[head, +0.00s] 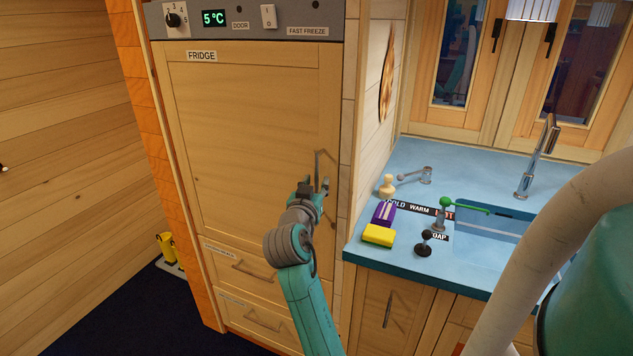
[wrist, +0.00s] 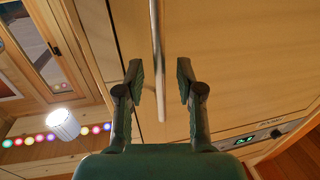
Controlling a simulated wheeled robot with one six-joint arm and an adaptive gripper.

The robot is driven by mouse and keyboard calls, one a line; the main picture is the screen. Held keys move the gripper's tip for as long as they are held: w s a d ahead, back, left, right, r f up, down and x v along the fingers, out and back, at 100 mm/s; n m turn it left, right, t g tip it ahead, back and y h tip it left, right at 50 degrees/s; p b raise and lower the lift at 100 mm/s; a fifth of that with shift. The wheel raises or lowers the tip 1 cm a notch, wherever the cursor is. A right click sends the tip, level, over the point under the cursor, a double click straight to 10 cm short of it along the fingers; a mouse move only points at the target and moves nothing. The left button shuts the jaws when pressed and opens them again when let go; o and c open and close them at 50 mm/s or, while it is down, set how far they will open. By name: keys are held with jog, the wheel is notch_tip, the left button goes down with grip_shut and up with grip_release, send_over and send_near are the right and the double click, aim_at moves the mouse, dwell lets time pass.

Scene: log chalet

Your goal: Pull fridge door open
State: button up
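The fridge door (head: 240,130) is a wooden panel labelled FRIDGE, and it is closed flush in its cabinet. Its metal bar handle (head: 318,168) stands upright near the door's right edge. My gripper (head: 314,187) is at the handle in the head view. In the wrist view my gripper (wrist: 158,78) has its two fingers spread apart, with the handle (wrist: 157,60) running between them. A gap shows on both sides of the bar, so the fingers do not appear to press on it. The lower part of the handle is partly hidden by my gripper in the head view.
Two drawers (head: 245,268) with handles sit under the door. A control panel (head: 240,18) reading 5 °C is above it. To the right, a blue counter (head: 375,250) holds a sponge (head: 378,235), a purple packet, taps and a sink. Dark floor lies at the lower left.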

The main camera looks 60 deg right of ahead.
jog(key=shift+x, duration=0.85)
grip_shut()
